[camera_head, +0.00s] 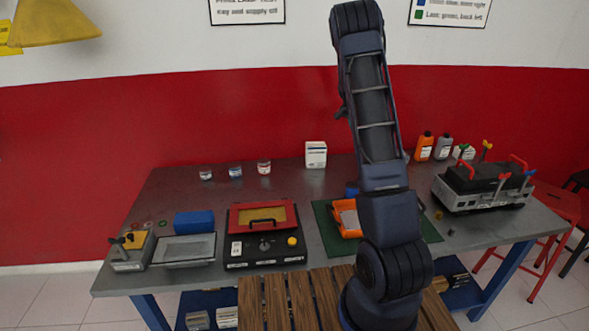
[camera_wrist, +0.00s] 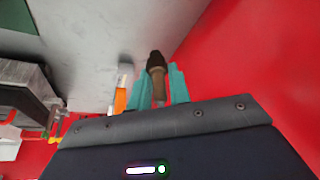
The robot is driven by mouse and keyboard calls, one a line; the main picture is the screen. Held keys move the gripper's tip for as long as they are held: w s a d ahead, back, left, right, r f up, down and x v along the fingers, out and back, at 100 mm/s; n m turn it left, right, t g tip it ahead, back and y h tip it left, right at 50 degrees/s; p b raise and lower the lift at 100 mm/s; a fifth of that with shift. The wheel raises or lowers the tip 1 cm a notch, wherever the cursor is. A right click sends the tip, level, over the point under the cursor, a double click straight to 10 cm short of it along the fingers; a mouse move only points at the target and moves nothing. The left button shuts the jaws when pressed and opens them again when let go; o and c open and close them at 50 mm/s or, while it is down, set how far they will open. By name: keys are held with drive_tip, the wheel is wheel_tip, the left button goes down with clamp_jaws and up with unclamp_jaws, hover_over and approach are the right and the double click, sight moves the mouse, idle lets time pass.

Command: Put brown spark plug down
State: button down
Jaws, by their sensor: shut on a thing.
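My gripper (camera_wrist: 161,80) shows in the wrist view as two teal fingers shut on the brown spark plug (camera_wrist: 157,66). The plug has a dark brown top and a lighter brown body, and its lower part is hidden between the fingers and the wrist housing. The grey table top (camera_wrist: 95,40) shows beyond it; I cannot tell the gap between plug and table. In the head view my arm hides the gripper and the plug. The grey table (camera_head: 290,185) stands against the red wall there.
A red-lidded tester (camera_head: 264,238) stands left. Small jars and a white box (camera_head: 316,154) line the back.

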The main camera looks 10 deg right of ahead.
drive_tip(key=w+a+r+n+t+y, duration=0.15)
drive_tip(key=a+n, duration=0.25)
drive_tip(key=a, duration=1)
drive_tip(key=w+a+n+y, duration=0.1)
drive_tip(key=w+a+n, duration=0.25)
drive_tip(key=a, duration=1.05)
drive_tip(key=f, duration=2)
drive_tip(key=shift+s+d, duration=0.15)
drive_tip(key=shift+s, duration=0.2)
drive_tip(key=shift+f, duration=0.1)
drive_tip(key=c, duration=1.3)
unclamp_jaws()
